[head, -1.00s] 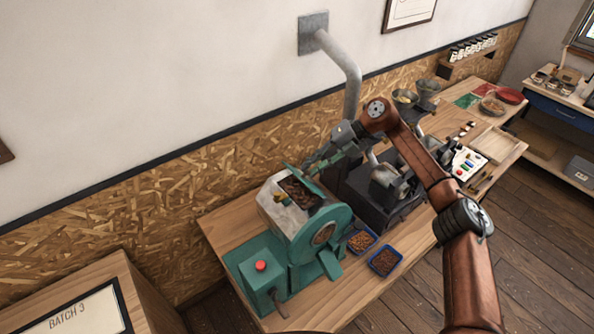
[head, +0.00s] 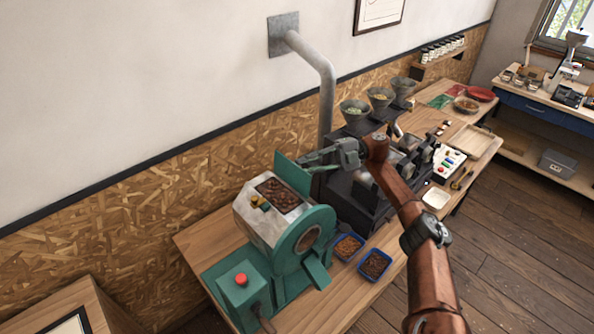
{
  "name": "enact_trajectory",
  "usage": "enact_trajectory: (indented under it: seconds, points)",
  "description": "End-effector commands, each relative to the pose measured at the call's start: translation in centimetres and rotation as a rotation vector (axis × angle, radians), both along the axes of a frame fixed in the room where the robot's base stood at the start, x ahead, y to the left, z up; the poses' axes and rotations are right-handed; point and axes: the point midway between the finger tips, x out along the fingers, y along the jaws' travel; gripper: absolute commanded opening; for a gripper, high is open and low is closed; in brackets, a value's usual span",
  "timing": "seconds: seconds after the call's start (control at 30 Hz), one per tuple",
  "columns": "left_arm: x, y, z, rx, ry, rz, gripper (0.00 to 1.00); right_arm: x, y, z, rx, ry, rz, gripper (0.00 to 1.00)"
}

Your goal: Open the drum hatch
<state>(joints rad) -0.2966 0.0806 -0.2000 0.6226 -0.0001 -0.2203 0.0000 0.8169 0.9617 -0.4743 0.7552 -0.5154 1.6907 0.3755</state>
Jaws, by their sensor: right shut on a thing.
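The green and silver roaster drum (head: 308,221) stands on the wooden bench at the centre of the head view. Its top opening shows brown beans (head: 280,194) inside. The green hatch (head: 291,173) stands raised, close to upright, behind the opening. My right gripper (head: 310,160) is shut on the hatch at its right edge; its fingertips are small and partly hidden there. My right arm comes in from the lower right. My left gripper is not in view.
Two blue trays of beans (head: 375,264) (head: 348,247) sit right of the drum. A red button (head: 240,279) tops the green box in front. Dark machinery with funnels (head: 355,110) stands behind my arm. A grey pipe (head: 327,95) runs down the wall.

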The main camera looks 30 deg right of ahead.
Motion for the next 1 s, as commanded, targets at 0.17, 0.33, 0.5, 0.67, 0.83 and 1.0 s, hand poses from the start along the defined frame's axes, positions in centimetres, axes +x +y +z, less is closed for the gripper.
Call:
enact_trajectory:
  seconds: [0.17, 0.33, 0.5, 0.67, 0.83, 1.0]
  points:
    - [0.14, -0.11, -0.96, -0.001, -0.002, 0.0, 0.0, 0.12, -0.15, -0.44, 0.053, 0.015, 0.003, 0.0]
    - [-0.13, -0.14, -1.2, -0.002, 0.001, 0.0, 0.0, 0.14, -0.21, -0.43, 0.073, 0.02, 0.004, 0.0]
    - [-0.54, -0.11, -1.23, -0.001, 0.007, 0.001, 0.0, 0.13, -0.21, -0.38, 0.078, 0.021, 0.005, 0.0]
    - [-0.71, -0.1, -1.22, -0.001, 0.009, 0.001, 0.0, 0.12, -0.19, -0.37, 0.077, 0.021, 0.005, 0.0]
    - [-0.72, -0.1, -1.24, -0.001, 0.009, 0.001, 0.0, 0.13, -0.17, -0.39, 0.077, 0.021, 0.005, 0.25]
    - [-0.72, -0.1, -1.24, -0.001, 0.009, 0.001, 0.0, 0.15, -0.18, -0.43, 0.076, 0.021, 0.004, 0.36]
